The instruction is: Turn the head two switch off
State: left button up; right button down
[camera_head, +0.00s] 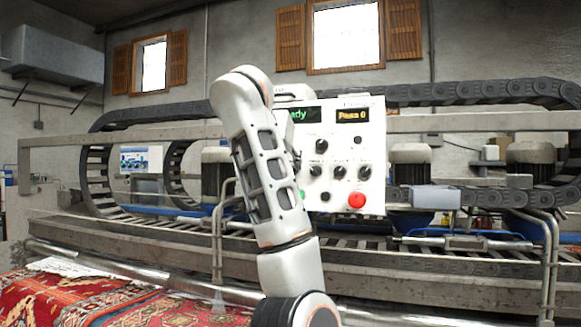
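A white control panel (376,118) stands in the middle. It has a dark display with green letters ending in "ady" (308,115), partly covered by my arm, and a second display reading "Pass 0" (352,115). Several black knobs are on it: a larger upper one (321,146) and a lower row including one at the centre (340,172) and one at the right (366,172). The labels are too small to read. A red button (356,200) is below. One arm of mine rises in front and hides the panel's left side. I cannot make out either gripper.
A long metal conveyor machine with black cable chains (470,93) runs behind the panel. A red patterned rug (130,300) lies at the lower left. Metal rails (551,260) stand at the right. A second small panel (141,160) is at the left.

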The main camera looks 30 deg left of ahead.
pick_arm(q)
jog(key=shift+p+x, duration=0.6)
jog(key=shift+x, duration=2.05)
grip_shut()
